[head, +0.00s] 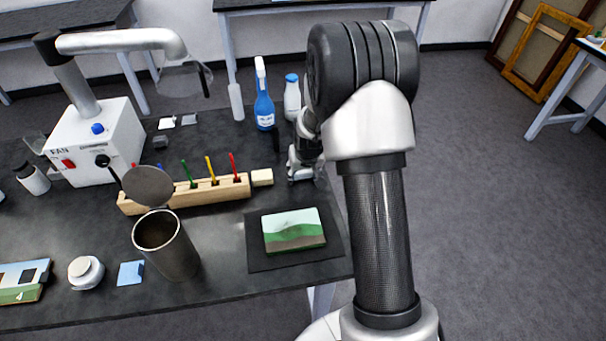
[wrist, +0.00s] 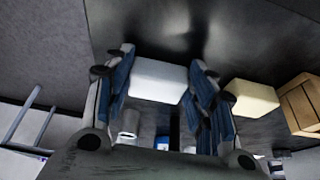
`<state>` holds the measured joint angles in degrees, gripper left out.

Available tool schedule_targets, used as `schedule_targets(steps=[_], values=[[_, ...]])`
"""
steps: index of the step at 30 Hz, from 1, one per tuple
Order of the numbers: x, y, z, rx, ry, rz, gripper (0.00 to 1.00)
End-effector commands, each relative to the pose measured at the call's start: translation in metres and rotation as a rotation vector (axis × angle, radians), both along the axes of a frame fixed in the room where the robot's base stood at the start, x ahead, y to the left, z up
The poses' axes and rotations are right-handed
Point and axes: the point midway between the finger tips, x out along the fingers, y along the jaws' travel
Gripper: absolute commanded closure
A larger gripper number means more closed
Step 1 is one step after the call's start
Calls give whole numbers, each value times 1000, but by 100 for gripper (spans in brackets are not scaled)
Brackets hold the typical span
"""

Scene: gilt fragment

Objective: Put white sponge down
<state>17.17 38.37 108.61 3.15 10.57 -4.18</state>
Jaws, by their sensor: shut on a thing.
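The white sponge (wrist: 158,79) is between the two blue-padded fingers of my gripper (wrist: 160,92) in the wrist view, and the gripper is shut on it. The dark table surface (wrist: 170,35) shows behind the sponge; I cannot tell whether the sponge touches it. In the head view my gripper (head: 306,172) is low over the right part of the table, to the right of a cream block. The sponge cannot be made out there.
The cream block (head: 262,177) sits at the right end of a wooden rack (head: 222,189) holding coloured tools. A blue spray bottle (head: 264,105) and a white bottle (head: 292,98) stand behind. A painted panel (head: 293,231) lies on a dark mat (head: 258,262) in front, near the table's right edge.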

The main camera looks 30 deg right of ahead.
Motion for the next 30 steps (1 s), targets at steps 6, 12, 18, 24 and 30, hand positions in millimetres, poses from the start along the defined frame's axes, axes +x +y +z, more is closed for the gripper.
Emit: schedule_targets(steps=[6,12,18,24,30], values=[[1,0,1,-1,-2,0,75],[0,0,-6,0,-1,0,75],[-1,0,-14,1,4,-1,75],[-3,1,-15,3,10,-1,41],[-4,1,-16,5,13,-1,29]])
